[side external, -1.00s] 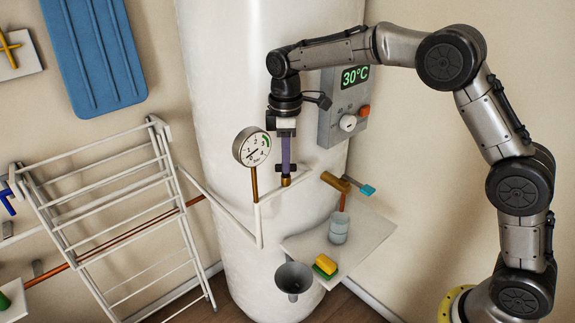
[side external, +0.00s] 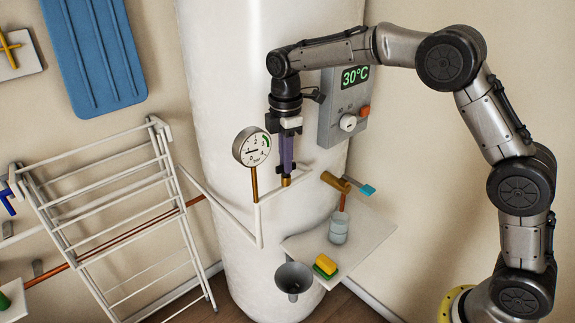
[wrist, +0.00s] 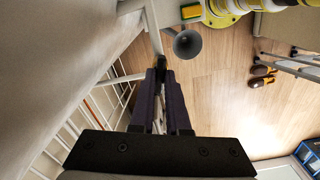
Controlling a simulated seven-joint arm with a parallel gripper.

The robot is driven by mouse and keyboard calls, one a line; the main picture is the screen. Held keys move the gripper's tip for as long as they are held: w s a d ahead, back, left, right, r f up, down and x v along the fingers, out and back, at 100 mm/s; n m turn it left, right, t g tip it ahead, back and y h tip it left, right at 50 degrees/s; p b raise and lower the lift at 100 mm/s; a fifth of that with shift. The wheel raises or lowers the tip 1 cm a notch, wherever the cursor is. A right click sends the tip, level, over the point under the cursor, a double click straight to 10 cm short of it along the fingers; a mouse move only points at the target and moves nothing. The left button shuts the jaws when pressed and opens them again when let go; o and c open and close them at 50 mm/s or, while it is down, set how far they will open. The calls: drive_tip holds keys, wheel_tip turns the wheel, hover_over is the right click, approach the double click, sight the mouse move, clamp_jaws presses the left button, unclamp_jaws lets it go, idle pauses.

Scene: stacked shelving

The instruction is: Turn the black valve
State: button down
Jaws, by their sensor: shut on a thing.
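The black valve (side external: 281,168) sits on a brass fitting on the white pipe, in front of the white tank, in the side external view. It is small and partly hidden by my fingers. My gripper (side external: 287,164) points straight down over it, with its dark purple fingers shut on the valve handle. In the wrist view, my gripper (wrist: 161,74) has its fingertips on either side of the black valve (wrist: 161,61).
A round pressure gauge (side external: 251,147) stands close left of my gripper. A control box (side external: 345,108) reading 30°C is at the right. Below are a shelf (side external: 370,232) with a sponge, a grey funnel (side external: 294,277) and a blue-handled tap (side external: 367,190). A drying rack (side external: 100,200) stands left.

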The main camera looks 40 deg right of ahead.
drive_tip(key=n, duration=0.3)
drive_tip(key=c, duration=1)
unclamp_jaws()
drive_tip(key=shift+c, duration=0.2)
drive_tip(key=shift+r, duration=2.5)
